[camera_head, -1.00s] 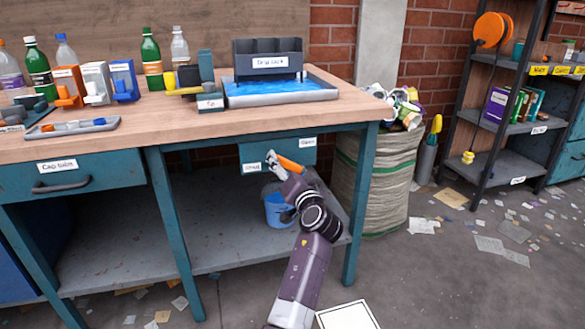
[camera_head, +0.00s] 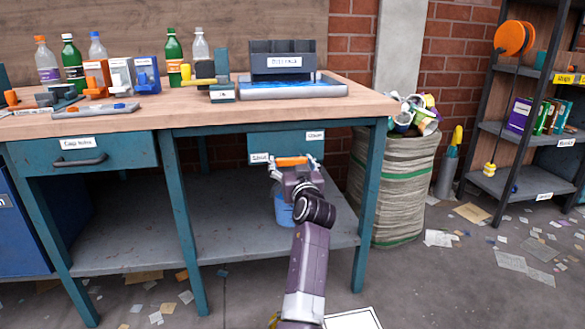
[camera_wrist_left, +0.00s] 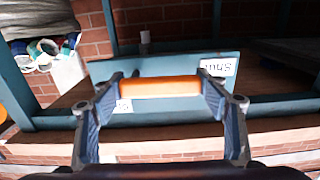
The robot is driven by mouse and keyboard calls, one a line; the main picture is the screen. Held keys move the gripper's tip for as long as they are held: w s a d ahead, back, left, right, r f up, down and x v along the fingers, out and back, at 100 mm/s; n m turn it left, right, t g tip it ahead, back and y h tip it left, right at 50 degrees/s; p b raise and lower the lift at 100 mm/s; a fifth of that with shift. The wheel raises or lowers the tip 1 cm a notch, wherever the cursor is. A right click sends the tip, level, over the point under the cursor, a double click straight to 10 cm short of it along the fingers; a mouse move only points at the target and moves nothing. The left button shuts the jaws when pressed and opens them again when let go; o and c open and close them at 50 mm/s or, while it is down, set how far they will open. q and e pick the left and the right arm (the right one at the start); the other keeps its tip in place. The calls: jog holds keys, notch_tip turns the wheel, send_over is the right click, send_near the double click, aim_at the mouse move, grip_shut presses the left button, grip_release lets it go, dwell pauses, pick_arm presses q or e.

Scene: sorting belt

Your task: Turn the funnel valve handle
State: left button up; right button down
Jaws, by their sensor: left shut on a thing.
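The funnel valve handle is an orange bar (camera_head: 292,161) in front of a teal panel (camera_head: 285,144) under the bench. The bar lies nearly level in the head view. The panel has one white label (camera_head: 258,158) at its lower left and another (camera_head: 315,136) at its upper right. My left gripper (camera_head: 293,163) is shut on the orange handle. In the left wrist view the handle (camera_wrist_left: 160,87) spans between the fingertips, and a label reading "shut" upside down (camera_wrist_left: 218,67) is on the right. My right gripper is not in view.
A blue bucket (camera_head: 284,212) stands on the lower shelf (camera_head: 150,243), partly behind my left arm. Bench legs (camera_head: 369,210) frame the space. A full sack (camera_head: 400,200) stands to the right. The shelf's left part is clear.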

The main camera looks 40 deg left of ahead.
pick_arm(q)
jog(key=shift+n, duration=0.3)
jog(key=o, duration=1.7)
jog(key=shift+f, duration=0.1)
notch_tip(320, 180, up, 10)
jog(key=shift+r, duration=0.1)
